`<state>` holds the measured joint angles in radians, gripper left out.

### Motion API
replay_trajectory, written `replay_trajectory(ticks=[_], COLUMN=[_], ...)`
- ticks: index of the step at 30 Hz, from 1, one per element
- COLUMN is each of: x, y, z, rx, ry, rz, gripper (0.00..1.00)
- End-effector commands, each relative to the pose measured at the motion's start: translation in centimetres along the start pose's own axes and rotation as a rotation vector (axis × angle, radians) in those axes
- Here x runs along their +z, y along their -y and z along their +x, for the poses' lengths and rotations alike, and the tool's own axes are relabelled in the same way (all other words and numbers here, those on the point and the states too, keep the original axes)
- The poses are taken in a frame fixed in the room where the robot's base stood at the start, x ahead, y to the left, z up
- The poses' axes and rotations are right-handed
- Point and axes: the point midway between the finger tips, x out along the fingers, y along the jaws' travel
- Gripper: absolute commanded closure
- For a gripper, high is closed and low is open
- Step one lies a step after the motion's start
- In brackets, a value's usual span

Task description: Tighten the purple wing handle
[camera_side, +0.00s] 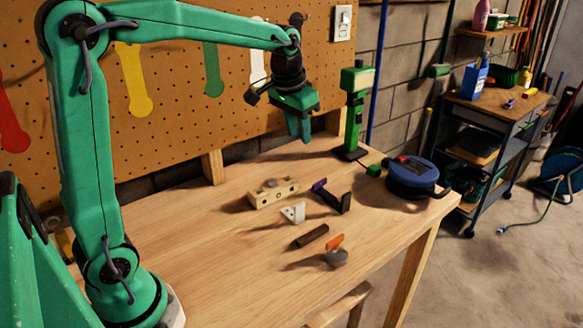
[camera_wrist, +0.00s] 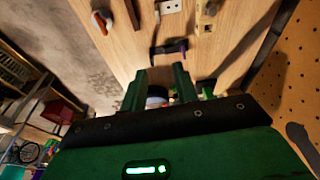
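The purple wing handle (camera_side: 319,185) sits at the left end of a black bracket-like piece (camera_side: 340,201) on the wooden table. In the wrist view the handle (camera_wrist: 183,45) is small, at the right end of the black piece (camera_wrist: 163,49), just beyond my fingertips. My gripper (camera_side: 299,138) hangs in the air above the back of the table, fingers pointing down, well above the handle and apart from it. In the wrist view the two green fingers of my gripper (camera_wrist: 160,70) stand apart with a gap between them. Nothing is held. The handle's lower side is too small to make out.
Nearby lie a wooden block (camera_side: 273,193), a white bracket (camera_side: 293,213), a brown bar (camera_side: 310,236) and an orange-handled grey piece (camera_side: 336,254). A blue round case (camera_side: 412,177) and a green stand (camera_side: 353,110) are at right. The front left tabletop is clear.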

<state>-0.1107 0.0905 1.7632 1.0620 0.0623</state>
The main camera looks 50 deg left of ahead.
Motion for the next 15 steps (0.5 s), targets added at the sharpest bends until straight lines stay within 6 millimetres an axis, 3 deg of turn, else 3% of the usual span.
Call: replay_trajectory(ticks=[6, 15], x=[-3.6, -7.5], y=[1.3, 3.2], z=[3.4, 9.0], rx=[-0.001, 0.001], ry=[0.056, 0.128], rz=[-0.01, -0.023], gripper=[0.7, 0.7])
